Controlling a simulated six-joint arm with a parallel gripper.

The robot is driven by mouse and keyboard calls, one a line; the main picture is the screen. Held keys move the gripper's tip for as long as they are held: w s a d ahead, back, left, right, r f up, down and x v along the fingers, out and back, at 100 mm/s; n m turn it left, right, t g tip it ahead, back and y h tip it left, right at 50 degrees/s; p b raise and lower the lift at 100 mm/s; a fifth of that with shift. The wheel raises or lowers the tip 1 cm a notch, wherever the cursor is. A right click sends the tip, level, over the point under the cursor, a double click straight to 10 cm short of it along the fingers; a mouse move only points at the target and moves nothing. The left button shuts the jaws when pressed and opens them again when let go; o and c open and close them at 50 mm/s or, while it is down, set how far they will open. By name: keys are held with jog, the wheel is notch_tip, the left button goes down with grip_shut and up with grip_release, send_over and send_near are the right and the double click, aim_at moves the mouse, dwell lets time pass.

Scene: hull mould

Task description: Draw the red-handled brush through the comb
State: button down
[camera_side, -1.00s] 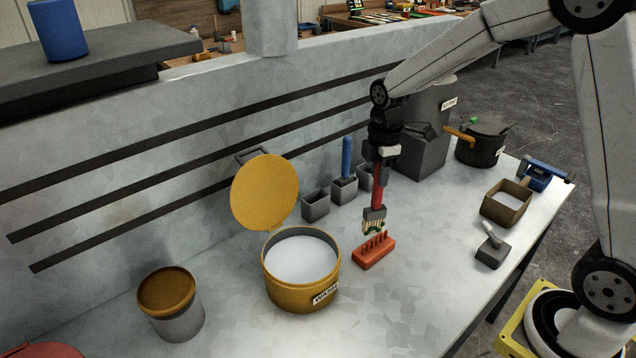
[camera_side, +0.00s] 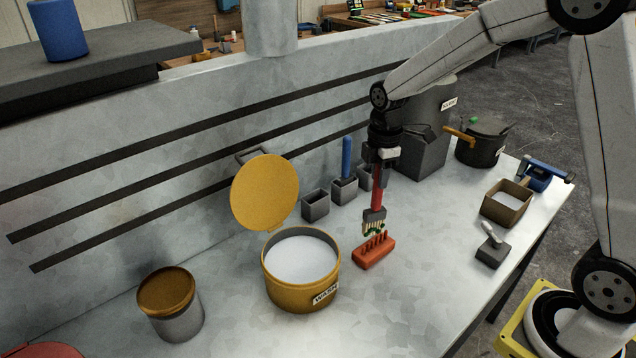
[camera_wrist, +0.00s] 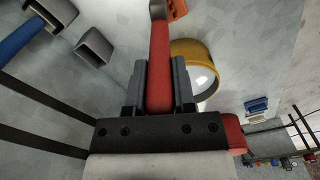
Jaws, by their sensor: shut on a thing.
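My gripper (camera_side: 378,160) is shut on the red handle of the brush (camera_side: 376,190), which hangs upright with its bristles down. In the wrist view the red handle (camera_wrist: 159,65) lies between the two dark fingers (camera_wrist: 159,85). The brush's pale bristles carry green marks and sit right at the teeth of the orange-red comb (camera_side: 373,252), which stands on the bench. I cannot tell how deep the bristles reach between the teeth. Part of the comb (camera_wrist: 178,8) shows at the top of the wrist view, and the brush head is cut off there.
A yellow pot labelled WASH (camera_side: 300,285) with white contents and its lid open stands left of the comb. Grey cups (camera_side: 316,205), one holding a blue-handled brush (camera_side: 346,158), stand behind. A grey block (camera_side: 492,252) lies to the right. Bench in front is clear.

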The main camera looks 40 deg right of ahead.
jog(key=shift+f, duration=0.45)
dwell(0.5)
jog(key=shift+s, duration=0.15)
jog(key=shift+s+r, duration=0.1)
jog(key=shift+s, duration=0.8)
jog(key=shift+w, duration=0.1)
jog(key=shift+w, duration=0.95)
jog(key=shift+s, duration=0.15)
jog(key=shift+s, duration=0.95)
